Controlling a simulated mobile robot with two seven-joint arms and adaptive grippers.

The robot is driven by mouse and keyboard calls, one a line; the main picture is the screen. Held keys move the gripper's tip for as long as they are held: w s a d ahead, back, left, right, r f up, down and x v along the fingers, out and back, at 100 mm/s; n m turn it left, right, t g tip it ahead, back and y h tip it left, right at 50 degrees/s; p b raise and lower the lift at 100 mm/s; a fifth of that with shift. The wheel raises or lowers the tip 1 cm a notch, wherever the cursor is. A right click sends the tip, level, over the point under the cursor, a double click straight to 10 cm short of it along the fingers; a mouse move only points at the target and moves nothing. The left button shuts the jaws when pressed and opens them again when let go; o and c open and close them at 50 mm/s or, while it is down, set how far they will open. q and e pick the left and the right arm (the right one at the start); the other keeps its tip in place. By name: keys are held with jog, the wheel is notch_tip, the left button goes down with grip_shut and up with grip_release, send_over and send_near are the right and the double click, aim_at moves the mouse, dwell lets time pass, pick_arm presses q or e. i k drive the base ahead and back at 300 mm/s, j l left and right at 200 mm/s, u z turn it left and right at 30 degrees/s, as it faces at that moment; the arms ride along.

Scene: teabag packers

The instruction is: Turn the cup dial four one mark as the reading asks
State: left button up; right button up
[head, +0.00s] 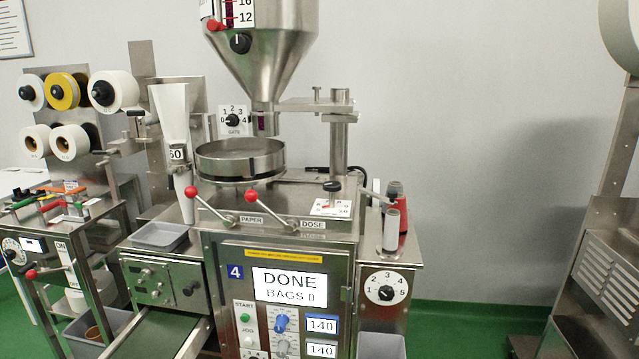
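The packing machine bears a blue plate with a 4 (235,272). Its screen (290,288) reads DONE, BAGS 0. On its right side is a white round dial (386,274) marked 1 to 5 with a black knob (386,293); its pointer is too small to read. A small white scale plate (331,208) with a red pointer lies under a black-topped knob (332,186) on the machine top; its figures are too small to read. No dial's label visibly says cup. Neither of my grippers is in view.
A GATE dial (233,120) marked 0 to 4 stands behind the round pan (240,160). Two red-ball levers, PAPER (191,192) and DOSE (251,196), stick out in front. Green floor (460,330) is clear at right.

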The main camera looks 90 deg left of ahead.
aim_at(330, 186)
jog(key=j+u, duration=0.15)
jog(key=u, duration=0.3)
jog(key=j+u, duration=0.1)
jog(key=u, duration=0.3)
jog(key=j+u, duration=0.15)
jog(key=u, duration=0.3)
jog(key=j+u, duration=0.1)
jog(key=u, duration=0.3)
jog(key=i+u, duration=0.1)
jog(key=u, duration=0.35)
jog(key=i+j+u, duration=0.1)
jog(key=u, duration=0.3)
jog(key=k+l+z, duration=0.1)
jog(key=k+l, duration=0.05)
jog(key=k, duration=0.1)
